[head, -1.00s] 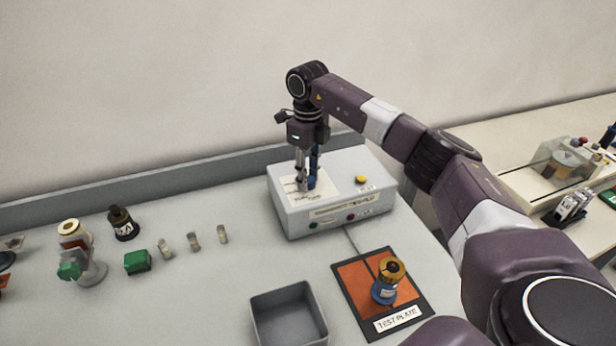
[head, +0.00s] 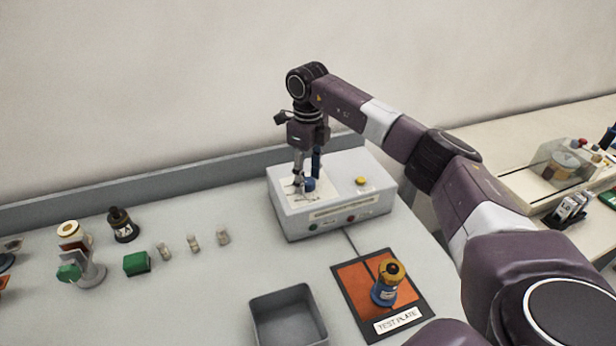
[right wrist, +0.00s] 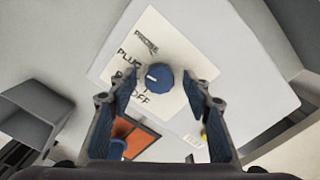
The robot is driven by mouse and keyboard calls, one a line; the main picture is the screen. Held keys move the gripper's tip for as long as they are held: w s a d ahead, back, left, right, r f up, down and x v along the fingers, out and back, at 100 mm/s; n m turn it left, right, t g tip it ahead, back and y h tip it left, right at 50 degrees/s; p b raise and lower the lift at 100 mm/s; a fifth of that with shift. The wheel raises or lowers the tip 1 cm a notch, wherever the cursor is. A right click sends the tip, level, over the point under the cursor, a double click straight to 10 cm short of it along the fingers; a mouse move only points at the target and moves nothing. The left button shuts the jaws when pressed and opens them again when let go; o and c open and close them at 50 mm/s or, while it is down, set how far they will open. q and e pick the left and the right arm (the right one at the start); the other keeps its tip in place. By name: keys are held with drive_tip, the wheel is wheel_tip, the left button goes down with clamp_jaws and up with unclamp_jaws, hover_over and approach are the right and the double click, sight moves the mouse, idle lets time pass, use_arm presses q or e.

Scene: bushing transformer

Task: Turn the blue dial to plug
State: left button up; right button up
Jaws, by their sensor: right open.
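The blue dial (head: 310,184) sits on the printed white label on top of the grey test box (head: 345,212). In the right wrist view the dial (right wrist: 160,78) has a white mark on its left side, pointing left towards the printed words. PROBE, PLUG and OFF are readable on the label (right wrist: 150,108); another word is partly hidden by a finger. My right gripper (head: 307,179) points down over the dial. In the right wrist view my right gripper (right wrist: 162,92) is open, its fingers on either side of the dial with gaps. My left gripper is not in view.
A yellow button (head: 361,181) is on the box top. In front lie the test plate (head: 352,285) with a blue bushing (head: 385,287) and a grey bin (head: 262,322). A green block (head: 137,263) and small parts stand left.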

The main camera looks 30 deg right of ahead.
sight(308, 181)
wheel_tip(308, 181, up, 12)
idle(0.4)
drive_tip(key=shift+f, duration=0.1)
idle(0.4)
